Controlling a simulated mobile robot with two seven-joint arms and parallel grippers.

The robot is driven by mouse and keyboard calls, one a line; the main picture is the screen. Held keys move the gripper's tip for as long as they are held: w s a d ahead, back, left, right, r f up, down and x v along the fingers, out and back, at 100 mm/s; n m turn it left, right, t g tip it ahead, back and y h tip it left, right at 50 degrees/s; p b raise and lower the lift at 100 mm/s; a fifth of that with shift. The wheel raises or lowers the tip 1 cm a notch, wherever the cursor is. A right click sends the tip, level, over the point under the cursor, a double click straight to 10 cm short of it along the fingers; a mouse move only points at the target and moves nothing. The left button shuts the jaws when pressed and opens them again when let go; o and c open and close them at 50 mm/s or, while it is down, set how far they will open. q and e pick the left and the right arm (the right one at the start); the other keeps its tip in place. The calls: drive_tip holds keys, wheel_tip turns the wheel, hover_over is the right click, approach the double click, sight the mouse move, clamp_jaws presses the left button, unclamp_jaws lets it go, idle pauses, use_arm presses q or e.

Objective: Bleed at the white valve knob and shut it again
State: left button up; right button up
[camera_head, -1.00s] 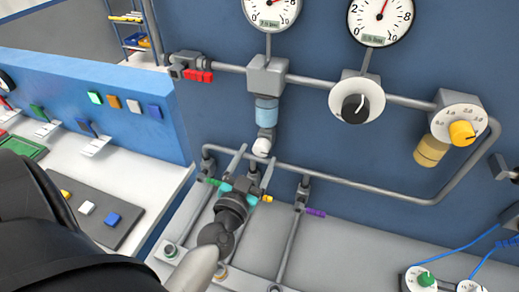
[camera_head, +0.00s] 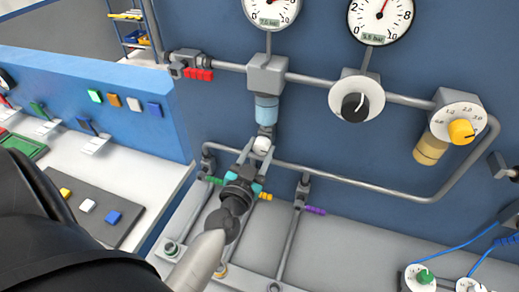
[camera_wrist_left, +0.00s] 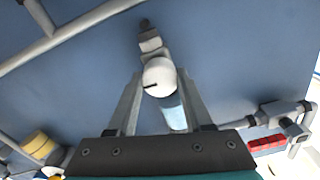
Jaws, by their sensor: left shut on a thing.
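The white valve knob (camera_head: 262,146) sits at the lower end of the light-blue cylinder (camera_head: 267,109) under the left grey block on the pipe. In the left wrist view the knob (camera_wrist_left: 159,77) faces the camera, with a short dark mark on its left side. My left gripper (camera_head: 255,153) reaches up from below, and its two fingers lie on either side of the knob, shut on it. In the left wrist view the fingers (camera_wrist_left: 158,90) flank the knob. My right gripper is not in view.
The left gauge (camera_head: 271,8) and right gauge (camera_head: 381,18) are above. A black knob (camera_head: 355,107) and a yellow knob (camera_head: 461,132) are to the right. A red handle (camera_head: 199,75) is at the left pipe end. Lower pipes with green, yellow and purple handles run close behind my gripper.

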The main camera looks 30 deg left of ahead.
use_arm(q)
clamp_jaws()
drive_tip(key=shift+n, duration=0.3)
drive_tip(key=n+p, duration=0.1)
drive_tip(key=n, duration=0.1)
drive_tip(key=shift+n, duration=0.4)
drive_tip(key=n+p, duration=0.1)
drive_tip(key=n, duration=0.2)
drive_tip(key=shift+n, duration=0.3)
drive_tip(key=n, duration=1)
drive_tip(key=shift+n, duration=0.4)
drive_tip(key=o, duration=0.7)
unclamp_jaws()
